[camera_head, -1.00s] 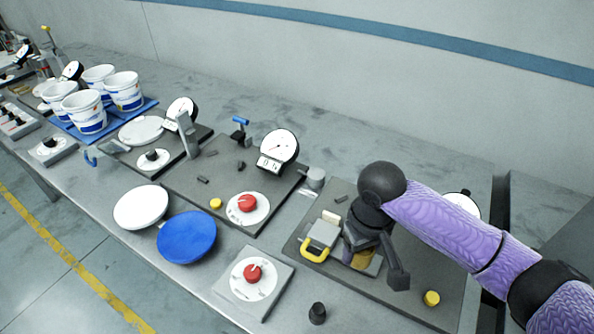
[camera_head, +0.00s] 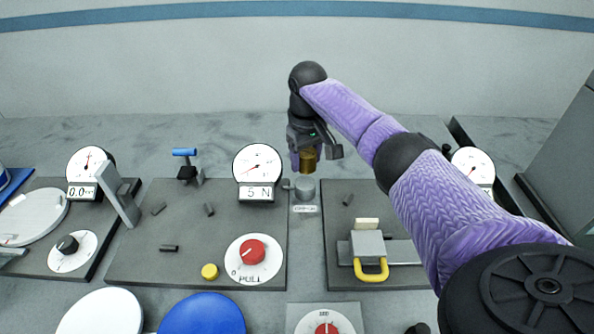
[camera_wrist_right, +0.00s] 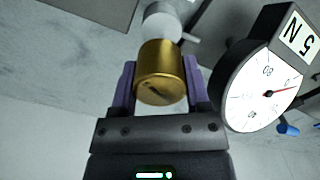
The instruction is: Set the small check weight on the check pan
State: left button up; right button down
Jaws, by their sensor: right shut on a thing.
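The small check weight is a brass cylinder (camera_head: 308,161), also large in the right wrist view (camera_wrist_right: 161,72). My right gripper (camera_head: 306,155) is shut on it, with a purple finger on each side in the right wrist view (camera_wrist_right: 160,85). The check pan looks to be the small grey round piece (camera_head: 305,188) with a white label in front. The weight hangs just above it in the head view; I cannot tell whether they touch. In the right wrist view the pale round pan (camera_wrist_right: 165,18) shows partly behind the weight. My left gripper is not in view.
A dial gauge (camera_head: 257,165) with a "5 N" plate stands close left of the pan. A grey block with a yellow handle (camera_head: 371,268) sits on the right plate. Another dial (camera_head: 473,166) stands behind my right arm. The wall is behind.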

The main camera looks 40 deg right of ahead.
aim_at(305, 182)
notch_tip(305, 182, down, 4)
jog(key=shift+f+b, duration=0.1)
jog(key=shift+b, duration=0.4)
jog(key=shift+a, duration=0.1)
jog(key=shift+c, duration=0.3)
grip_release()
notch_tip(305, 182, up, 12)
jog(key=p, duration=0.4)
jog(key=shift+f, duration=0.2)
jog(key=shift+r, duration=0.3)
